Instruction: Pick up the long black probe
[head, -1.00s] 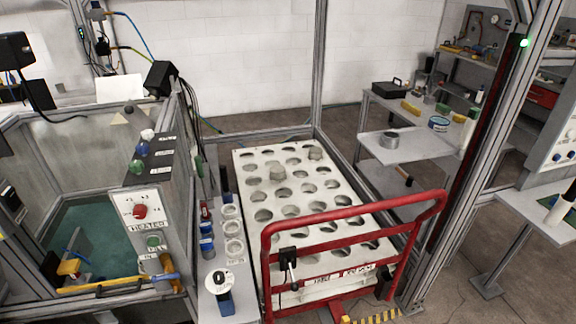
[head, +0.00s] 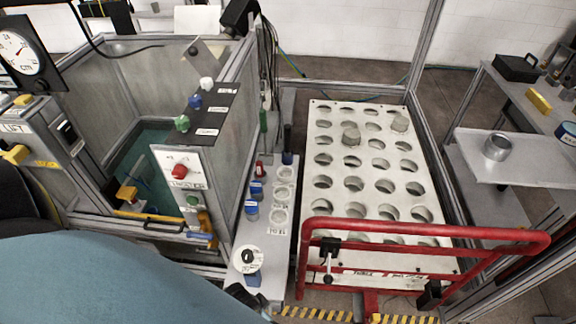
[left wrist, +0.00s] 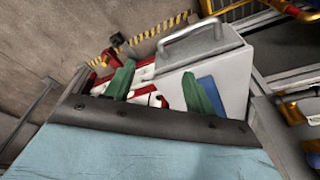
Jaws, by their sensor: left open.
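A dark upright cylinder (head: 287,158) stands at the far end of the narrow grey shelf, in the head view. It may be the long black probe, but I cannot tell for sure. My left gripper shows in the left wrist view (left wrist: 157,84) with two green fingers spread apart and nothing between them. Beyond the fingers are red bars and a light grey box (left wrist: 220,75) with a metal handle. In the head view my blue left arm fills the lower left, and its fingers are not clearly visible. My right gripper is in neither view.
The narrow shelf (head: 272,232) holds blue-capped items (head: 255,190), several white rings and a white knob-like piece (head: 248,258). A white perforated rack (head: 335,125) stands to its right behind a red cart handle (head: 420,230). A glass-walled tank (head: 85,95) stands left.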

